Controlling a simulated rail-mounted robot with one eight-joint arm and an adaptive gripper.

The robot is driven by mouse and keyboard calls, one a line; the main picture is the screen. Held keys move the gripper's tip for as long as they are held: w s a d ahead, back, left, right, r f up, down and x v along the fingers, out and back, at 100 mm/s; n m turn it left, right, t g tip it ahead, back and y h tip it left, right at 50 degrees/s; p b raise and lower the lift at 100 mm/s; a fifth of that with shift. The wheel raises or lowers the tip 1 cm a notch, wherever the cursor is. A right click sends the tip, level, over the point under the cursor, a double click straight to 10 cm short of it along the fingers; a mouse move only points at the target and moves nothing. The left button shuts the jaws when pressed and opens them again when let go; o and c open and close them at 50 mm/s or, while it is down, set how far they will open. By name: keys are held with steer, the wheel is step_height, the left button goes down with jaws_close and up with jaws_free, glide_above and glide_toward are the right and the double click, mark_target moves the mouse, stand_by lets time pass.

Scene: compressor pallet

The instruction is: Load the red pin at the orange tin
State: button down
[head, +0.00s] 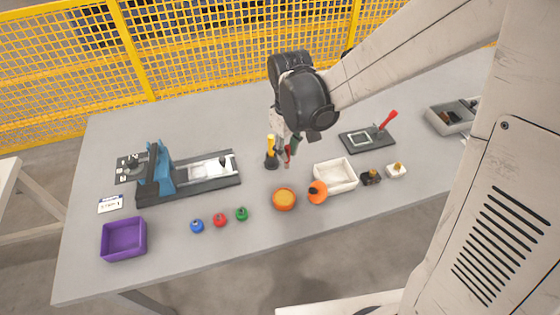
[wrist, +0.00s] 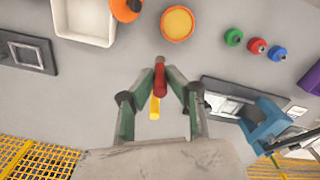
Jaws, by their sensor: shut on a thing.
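The orange tin (head: 284,199) stands near the front middle of the table, with a yellow-orange inside; it also shows at the top of the wrist view (wrist: 177,24). My gripper (head: 287,156) is behind the tin, above the table, shut on the red pin (wrist: 160,82). The pin is apart from the tin.
Green (head: 242,214), red (head: 220,220) and blue (head: 197,226) knobbed pieces are left.

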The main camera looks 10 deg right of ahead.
steer(key=shift+s+a+f+n+b, duration=0.25)
steer(key=shift+s+f+n+b, duration=0.3)
steer(key=shift+s+f, duration=0.45)
steer(key=shift+s+a+f+n+b, duration=0.2)
steer(key=shift+s+f+n+b, duration=0.3)
steer(key=shift+f, duration=0.85)
steer(key=shift+s+a+f+n+b, duration=0.3)
steer(key=shift+s+f+b, duration=0.4)
steer(key=shift+s+f, duration=0.35)
steer(key=shift+w+f, duration=0.1)
steer(key=shift+w, duration=0.05)
steer(key=shift+f+b, duration=0.55)
steer(key=shift+b, duration=0.2)
stand_by(0.4)
step_height(320, 180, up, 7)
steer(key=p, duration=0.4)
steer(key=shift+p, duration=0.3)
stand_by(0.7)
